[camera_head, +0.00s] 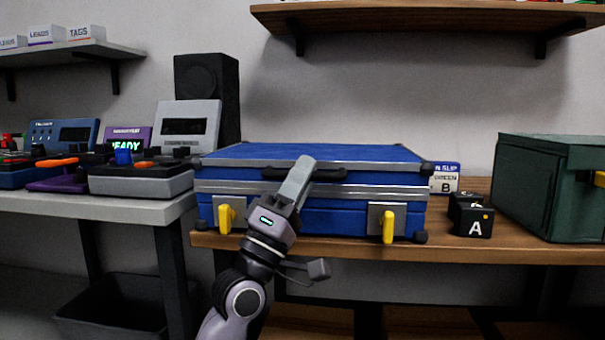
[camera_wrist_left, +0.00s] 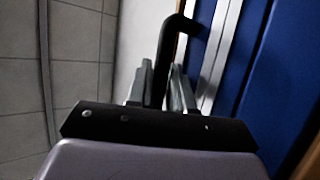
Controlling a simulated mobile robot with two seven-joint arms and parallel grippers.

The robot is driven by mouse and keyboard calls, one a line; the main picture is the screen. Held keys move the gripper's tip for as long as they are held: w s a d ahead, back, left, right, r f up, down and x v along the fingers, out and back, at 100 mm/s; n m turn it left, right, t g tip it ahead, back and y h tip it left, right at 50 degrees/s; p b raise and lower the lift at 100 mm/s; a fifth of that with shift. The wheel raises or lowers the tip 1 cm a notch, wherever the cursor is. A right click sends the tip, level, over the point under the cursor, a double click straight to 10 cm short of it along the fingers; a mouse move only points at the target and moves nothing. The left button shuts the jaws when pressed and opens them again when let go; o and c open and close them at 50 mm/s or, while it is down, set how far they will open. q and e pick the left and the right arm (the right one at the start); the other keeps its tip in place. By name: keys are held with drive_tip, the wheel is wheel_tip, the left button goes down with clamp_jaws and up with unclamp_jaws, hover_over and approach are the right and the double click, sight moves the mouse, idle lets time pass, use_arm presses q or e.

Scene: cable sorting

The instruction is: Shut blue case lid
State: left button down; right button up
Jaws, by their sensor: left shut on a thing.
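The blue case (camera_head: 330,220) stands on the wooden bench with its blue lid (camera_head: 330,152) lying down flat over it. Silver trim runs along the front edges; I cannot tell whether a thin gap is left at the seam. A black handle (camera_head: 328,175) is on the lid's front. My left gripper (camera_head: 300,172) is shut on this handle, which also shows between the fingers in the left wrist view (camera_wrist_left: 165,50). Two yellow latches, left (camera_head: 225,219) and right (camera_head: 388,226), hang down on the case's front. My right gripper is out of view.
A green case (camera_head: 550,185) stands at the right, with black blocks (camera_head: 474,220), one marked A, beside the blue case. A grey table (camera_head: 100,205) with several devices is at the left. A shelf (camera_head: 430,18) hangs above. A dark bin (camera_head: 115,303) is on the floor.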

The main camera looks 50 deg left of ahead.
use_arm(q)
drive_tip(key=shift+w+a+f, duration=0.1)
drive_tip(key=shift+w+f, duration=0.05)
drive_tip(key=shift+f, duration=0.15)
drive_tip(key=c, duration=1.4)
unclamp_jaws()
drive_tip(key=shift+o, duration=0.2)
drive_tip(key=b+v, duration=0.1)
drive_tip(key=v, duration=0.6)
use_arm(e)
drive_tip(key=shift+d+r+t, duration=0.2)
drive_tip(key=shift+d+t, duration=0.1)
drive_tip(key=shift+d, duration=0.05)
use_arm(q)
drive_tip(key=shift+r, duration=0.1)
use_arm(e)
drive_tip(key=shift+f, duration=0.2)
